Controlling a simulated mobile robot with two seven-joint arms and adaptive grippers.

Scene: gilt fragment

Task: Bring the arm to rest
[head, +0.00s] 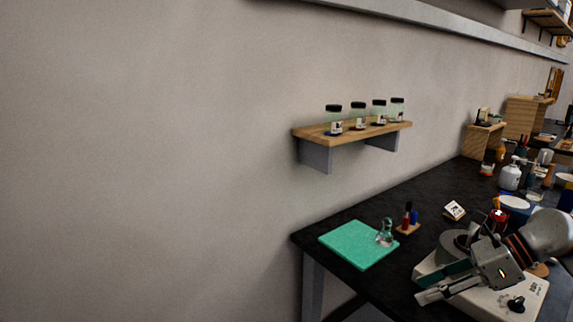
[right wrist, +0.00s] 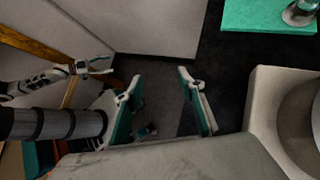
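My right gripper (head: 432,296) reaches in from the right in the head view, over the front of a white device with a round grey plate (head: 458,243). In the right wrist view its two fingers (right wrist: 160,76) stand apart with nothing between them, so it is open and empty. My left gripper is not in the head view. A small grey and green gripper-like part (right wrist: 95,66) at the left of the right wrist view may be my left one; its finger opening is unclear.
The black bench (head: 345,222) carries a green mat (head: 355,244) with a glass vessel (head: 384,236) on it. A small wooden rack (head: 408,229) stands beside the mat. Bottles crowd the bench farther back. A wall shelf (head: 355,132) holds several jars. Floor left of the bench is out of sight.

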